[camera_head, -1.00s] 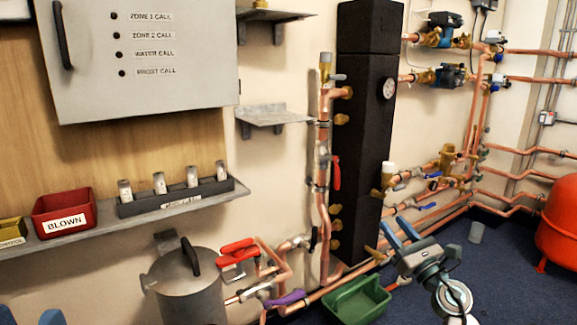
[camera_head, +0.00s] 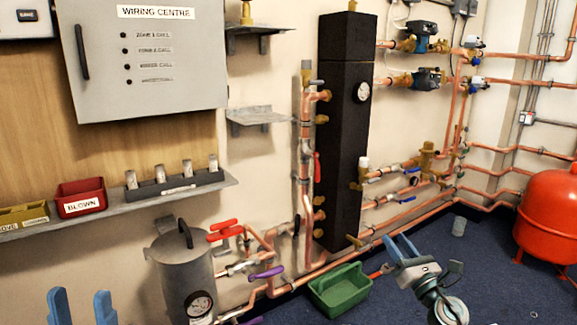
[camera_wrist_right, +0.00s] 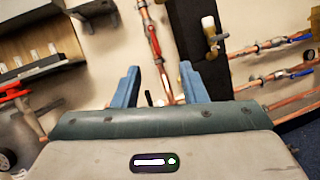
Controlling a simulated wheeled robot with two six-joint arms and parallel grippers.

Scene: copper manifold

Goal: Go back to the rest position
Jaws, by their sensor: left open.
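My left gripper (camera_head: 82,305) shows at the bottom left of the head view as two upright blue fingers, set apart, with nothing between them. My right gripper (camera_head: 396,250) is at the lower right of the head view, above the blue floor and in front of the low copper pipes. In the right wrist view its two blue fingers (camera_wrist_right: 159,85) stand wide apart with no held thing between them. Copper pipes and the wall show behind them.
A green tray (camera_head: 340,290) stands on the floor left of my right gripper. A grey metal pot (camera_head: 186,275) is near my left gripper, below the shelf (camera_head: 130,201) with a red BLOWN bin (camera_head: 81,190). A red tank (camera_head: 550,215) stands right.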

